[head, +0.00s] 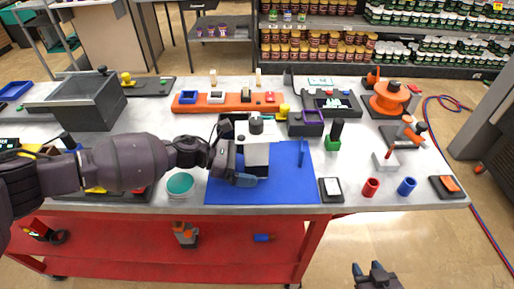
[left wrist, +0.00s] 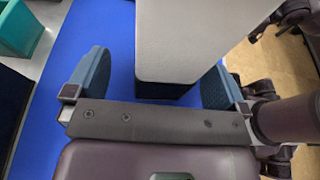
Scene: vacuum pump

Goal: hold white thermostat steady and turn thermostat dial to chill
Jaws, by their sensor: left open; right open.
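The white thermostat (head: 257,155) stands on the blue mat (head: 285,188), with a dark round dial (head: 256,123) near its top. The dial's marking is too small to read. My left gripper (head: 238,166) is open at the thermostat's near left side. In the left wrist view the thermostat's pale face (left wrist: 205,40) reaches between the two blue fingers of my left gripper (left wrist: 160,82), closer to the right finger, with a gap at the left one. I cannot tell if the right finger touches it. My right gripper (head: 376,272) is open and empty, low in front of the table.
A teal bowl (head: 180,184) is left of the mat. A blue pen-like item (head: 301,153) lies on the mat's right side. A green-based black knob (head: 334,135), a red cup (head: 371,187) and a blue cup (head: 407,186) stand right. An orange rack (head: 225,104) is behind.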

